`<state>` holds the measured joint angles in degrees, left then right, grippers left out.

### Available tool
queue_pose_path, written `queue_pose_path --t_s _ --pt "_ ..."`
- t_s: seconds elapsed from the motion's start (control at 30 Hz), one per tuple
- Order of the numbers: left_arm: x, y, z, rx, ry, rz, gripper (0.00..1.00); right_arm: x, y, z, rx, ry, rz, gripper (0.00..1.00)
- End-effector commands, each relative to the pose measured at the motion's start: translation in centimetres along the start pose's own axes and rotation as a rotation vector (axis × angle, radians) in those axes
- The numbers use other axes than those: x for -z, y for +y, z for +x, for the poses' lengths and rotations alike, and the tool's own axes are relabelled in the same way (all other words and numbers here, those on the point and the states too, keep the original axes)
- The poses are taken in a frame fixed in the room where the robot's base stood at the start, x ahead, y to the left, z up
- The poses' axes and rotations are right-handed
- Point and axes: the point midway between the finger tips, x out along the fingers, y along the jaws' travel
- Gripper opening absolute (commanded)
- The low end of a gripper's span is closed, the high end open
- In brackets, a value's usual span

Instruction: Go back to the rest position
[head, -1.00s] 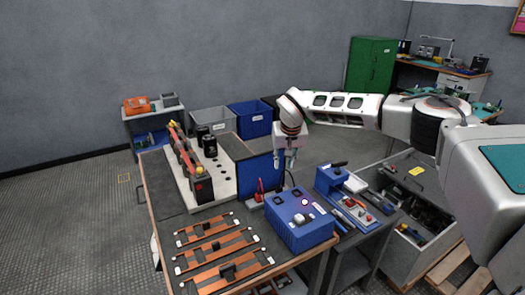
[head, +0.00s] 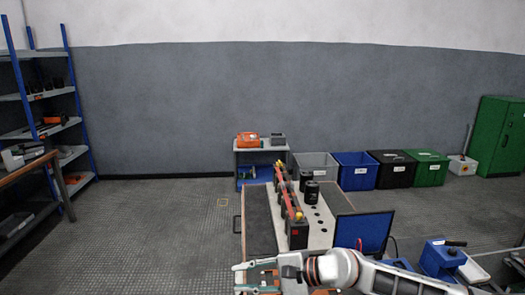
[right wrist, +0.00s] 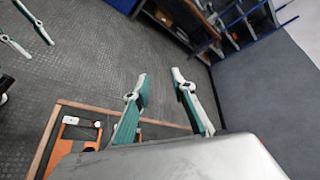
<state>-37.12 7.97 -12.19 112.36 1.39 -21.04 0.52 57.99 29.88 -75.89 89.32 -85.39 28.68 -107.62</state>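My right gripper (head: 239,278) is low in the head view, above the front part of the workbench (head: 257,210), with its arm coming in from the lower right. In the right wrist view its two green and white fingers (right wrist: 159,76) stand apart with nothing between them. The left gripper is out of the head view.
A white board (head: 317,232) with red-topped black capacitors (head: 297,234) and a black cylinder (head: 312,192) is on the bench. A blue panel (head: 363,232) stands at its right. Bins (head: 354,172) line the wall. Floor on the left is open.

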Motion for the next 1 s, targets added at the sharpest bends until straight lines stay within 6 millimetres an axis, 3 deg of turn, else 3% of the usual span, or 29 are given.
queue_pose_path --t_s 0.03,0.1,0.23,0.37,0.5,0.57,0.67,0.8,0.9,0.93,1.0 --pt "0.0 0.0 0.0 0.0 0.0 0.0 0.4 -2.9 -0.4 0.9 0.084 -0.067 0.125 0.25" --pt "0.0 0.0 0.0 0.0 0.0 0.0 0.4 -5.9 -2.1 1.2 0.209 -0.149 0.312 0.25" --pt "0.0 0.0 0.0 0.0 0.0 0.0 0.4 -9.0 -5.3 -0.4 0.432 -0.288 0.684 0.25" --pt "0.0 0.0 0.0 0.0 0.0 0.0 0.4 -8.7 -7.6 -3.9 0.649 -0.411 1.07 0.25" --pt "0.0 0.0 0.0 0.0 0.0 0.0 0.4 -5.5 -7.7 -8.8 0.887 -0.527 1.487 0.25" --pt "0.0 0.0 0.0 0.0 0.0 0.0 0.4 -3.5 -6.8 -11.2 0.995 -0.569 1.66 0.25" --pt "0.0 0.0 0.0 0.0 0.0 0.001 0.4 0.1 -3.9 -15.2 1.186 -0.632 1.937 0.25" --pt "0.0 0.0 0.0 0.0 0.0 0.001 0.4 4.6 2.6 -20.8 1.478 -0.704 2.274 0.25" --pt "0.0 0.0 0.0 0.0 0.0 0.001 0.4 6.7 8.2 -24.4 1.695 -0.741 2.458 0.25" --pt "0.0 0.0 0.0 0.0 0.0 0.001 0.4 7.2 9.9 -25.5 -1.749 0.744 -2.486 0.25" --pt "0.0 0.0 0.0 0.0 0.0 0.001 0.4 7.8 13.9 -27.8 -1.717 0.685 -2.319 0.25"
